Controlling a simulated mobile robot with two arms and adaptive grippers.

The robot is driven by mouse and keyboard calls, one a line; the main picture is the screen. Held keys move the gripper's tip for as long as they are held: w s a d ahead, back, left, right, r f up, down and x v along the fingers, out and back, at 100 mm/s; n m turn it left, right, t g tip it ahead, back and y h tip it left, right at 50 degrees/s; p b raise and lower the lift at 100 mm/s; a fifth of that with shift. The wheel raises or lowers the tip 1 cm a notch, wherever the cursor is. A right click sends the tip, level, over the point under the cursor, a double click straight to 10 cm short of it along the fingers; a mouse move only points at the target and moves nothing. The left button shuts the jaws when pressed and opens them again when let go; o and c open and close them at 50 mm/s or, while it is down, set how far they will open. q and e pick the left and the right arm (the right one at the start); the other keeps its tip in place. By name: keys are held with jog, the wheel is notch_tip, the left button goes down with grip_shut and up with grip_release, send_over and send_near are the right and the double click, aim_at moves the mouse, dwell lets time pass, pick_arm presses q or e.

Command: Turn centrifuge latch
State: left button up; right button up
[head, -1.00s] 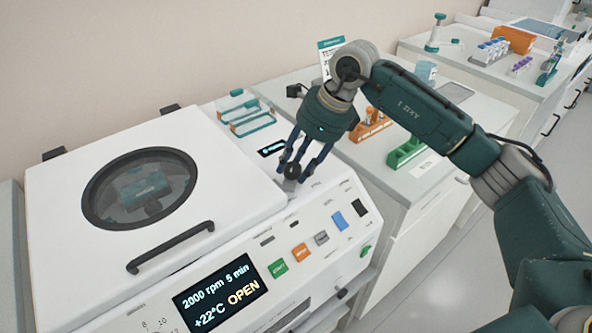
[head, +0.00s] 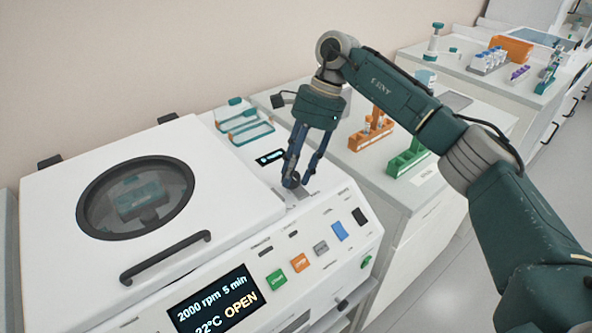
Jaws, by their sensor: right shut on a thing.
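The white centrifuge (head: 330,262) stands at the left and front. Its lid (head: 215,175) is down, with a round window and a dark bar handle (head: 165,258). Its display (head: 213,302) reads 2000 rpm, 5 min, 22°C and OPEN. The latch (head: 298,192) is at the top panel's front edge, right of the lid, and is mostly hidden by the fingers. My right gripper (head: 292,180) points down there, its blue fingers shut on the latch's dark knob. My left gripper is not in view.
Blue, orange, grey and green buttons (head: 300,263) line the sloped front panel. Clear teal-edged boxes (head: 243,125) lie behind the gripper. Orange (head: 371,133) and green (head: 408,160) racks stand on the bench at right. A back bench holds vials and an orange bin (head: 511,50).

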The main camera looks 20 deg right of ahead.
jog(key=shift+w+a+r+n, duration=0.25)
jog(key=shift+r+n, duration=0.15)
jog(key=shift+n, duration=0.1)
jog(key=o, duration=1.1)
jog(key=shift+s+a+f, duration=0.1)
jog(key=shift+a, duration=0.1)
jog(key=shift+d+f, duration=0.15)
jog(key=shift+d, duration=0.1)
jog(key=v, duration=1.2)
